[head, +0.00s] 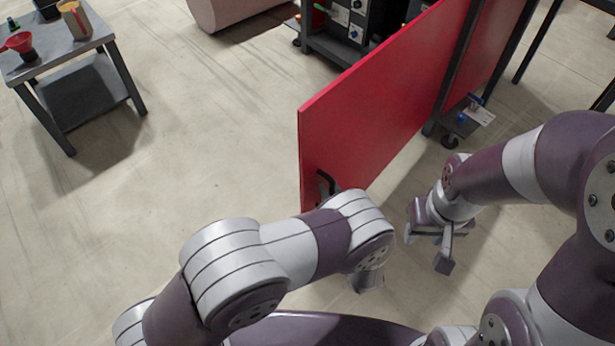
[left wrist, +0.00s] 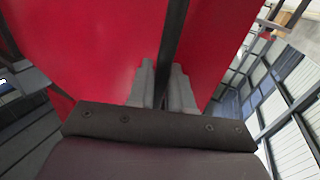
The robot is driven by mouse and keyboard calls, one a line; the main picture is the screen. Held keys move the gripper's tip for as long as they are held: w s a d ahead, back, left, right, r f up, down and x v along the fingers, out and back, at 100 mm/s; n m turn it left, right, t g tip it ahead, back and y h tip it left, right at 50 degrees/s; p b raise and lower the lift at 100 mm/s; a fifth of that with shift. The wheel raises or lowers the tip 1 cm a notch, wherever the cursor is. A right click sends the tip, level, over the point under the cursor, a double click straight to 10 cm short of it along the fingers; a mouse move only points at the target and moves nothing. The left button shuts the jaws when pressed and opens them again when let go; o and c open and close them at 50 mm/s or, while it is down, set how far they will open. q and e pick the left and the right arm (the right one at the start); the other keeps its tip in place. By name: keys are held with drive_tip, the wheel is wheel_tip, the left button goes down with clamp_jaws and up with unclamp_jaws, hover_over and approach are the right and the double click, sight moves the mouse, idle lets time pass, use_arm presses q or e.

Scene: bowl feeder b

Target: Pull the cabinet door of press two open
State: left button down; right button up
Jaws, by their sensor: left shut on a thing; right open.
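The red cabinet door (head: 375,110) stands swung out from the dark frame at the upper right in the head view. Its black handle (head: 325,184) is near the lower end of its left edge. In the left wrist view the red door (left wrist: 100,45) fills the middle, with the black handle bar (left wrist: 173,45) running down between my fingers. My left gripper (left wrist: 163,88) is shut on the handle; in the head view my wrist mostly hides it. My right gripper (head: 432,243) is open and empty, to the right of the door, above the floor.
A grey side table (head: 70,62) with a red scoop (head: 20,42) and a tan container (head: 75,20) stands at the upper left. Dark equipment (head: 350,30) stands behind the door. A small wheeled unit (head: 460,122) is near the frame foot. The floor left of the door is clear.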

use_arm(q)
drive_tip(key=s+d, duration=0.2)
drive_tip(key=d, duration=0.1)
drive_tip(key=s+d, duration=0.1)
drive_tip(key=shift+s+d+f, duration=0.1)
drive_tip(key=shift+d+f, duration=0.05)
drive_tip(key=shift+d, duration=0.25)
use_arm(e)
drive_tip(key=shift+s+d+f, duration=0.1)
drive_tip(key=shift+s+d, duration=0.1)
drive_tip(key=shift+s, duration=0.05)
use_arm(q)
drive_tip(key=c, duration=1.2)
unclamp_jaws()
